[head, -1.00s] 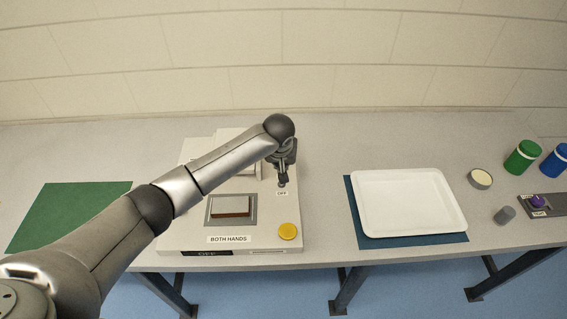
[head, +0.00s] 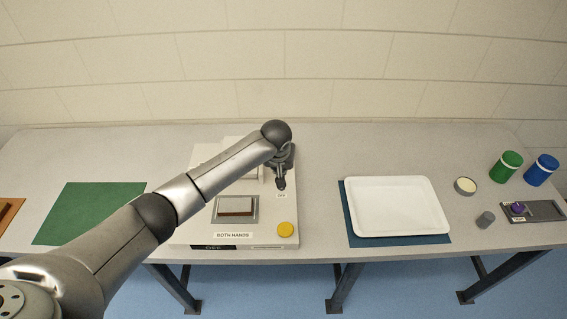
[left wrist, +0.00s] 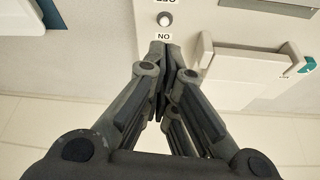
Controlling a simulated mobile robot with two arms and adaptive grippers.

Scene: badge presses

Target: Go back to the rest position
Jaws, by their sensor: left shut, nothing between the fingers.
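My left gripper (head: 281,183) hangs over the right side of the badge press (head: 272,242), its fingers pointing down and closed together with nothing between them. In the left wrist view the shut fingertips (left wrist: 158,52) are beside the "ON" label (left wrist: 163,36) and a small white round button (left wrist: 165,19). I cannot tell whether they touch the press. In the head view an "OFF" label (head: 281,195) shows just below the fingertips. My left arm crosses in front of the press and hides part of it. My right gripper is not in view.
The press has a yellow button (head: 286,229) and a brown block (head: 236,206) in its recess. A green mat (head: 90,210) lies left; a white tray (head: 398,205) on a blue mat (head: 350,238) lies right. Green (head: 504,168) and blue (head: 541,171) jars and a purple knob (head: 517,208) are far right.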

